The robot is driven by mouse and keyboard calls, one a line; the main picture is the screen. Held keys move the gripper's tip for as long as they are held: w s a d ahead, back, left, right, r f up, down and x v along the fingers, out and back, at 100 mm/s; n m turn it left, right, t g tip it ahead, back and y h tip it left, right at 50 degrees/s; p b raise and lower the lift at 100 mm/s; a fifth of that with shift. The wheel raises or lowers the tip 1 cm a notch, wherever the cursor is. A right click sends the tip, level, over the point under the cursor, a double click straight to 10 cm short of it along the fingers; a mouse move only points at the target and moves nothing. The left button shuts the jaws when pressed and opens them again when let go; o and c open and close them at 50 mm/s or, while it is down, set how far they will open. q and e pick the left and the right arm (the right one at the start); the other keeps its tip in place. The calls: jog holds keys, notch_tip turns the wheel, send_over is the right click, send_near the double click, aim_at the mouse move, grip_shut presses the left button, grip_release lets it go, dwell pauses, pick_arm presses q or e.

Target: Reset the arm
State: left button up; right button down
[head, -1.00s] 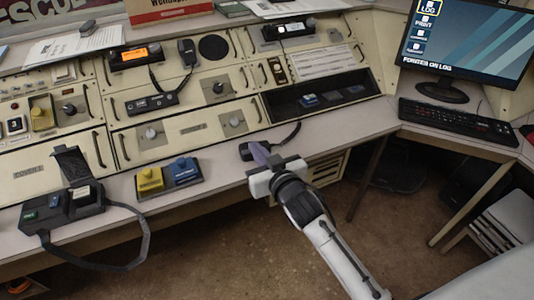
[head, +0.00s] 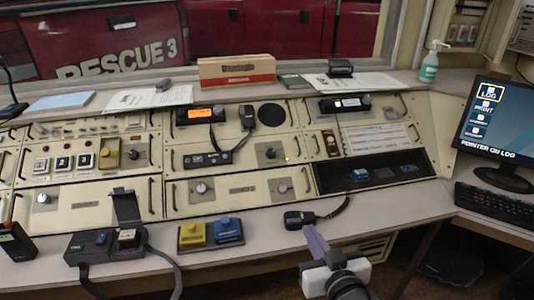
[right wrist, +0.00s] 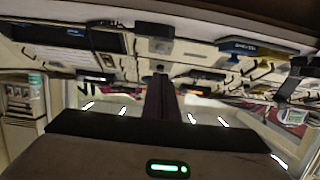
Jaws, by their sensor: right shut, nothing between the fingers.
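My right gripper (head: 314,238) is in the lower middle of the head view, its pale purple fingers shut together with nothing held. It is at the console's front edge, just below a black corded hand microphone (head: 298,220) on the desk ledge. I cannot tell whether the two touch. In the right wrist view the shut dark fingers (right wrist: 161,98) point away from the camera toward the console, which appears upside down. My left gripper is not in view.
The console desk (head: 260,255) runs across the view. A yellow button box (head: 192,236) and a blue one (head: 228,231) stand left of the gripper, with a black unit (head: 100,243) farther left. A monitor (head: 497,125) and keyboard (head: 495,205) are at right. Floor shows below right.

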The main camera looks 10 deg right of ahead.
jog(key=s+a+f+n+g+y, duration=0.1)
jog(key=s+f+g, duration=0.6)
jog(key=s+f, duration=1.6)
jog(key=shift+s+a+n+y, duration=0.25)
jog(key=shift+a+n+y, duration=0.05)
jog(key=shift+y, duration=0.1)
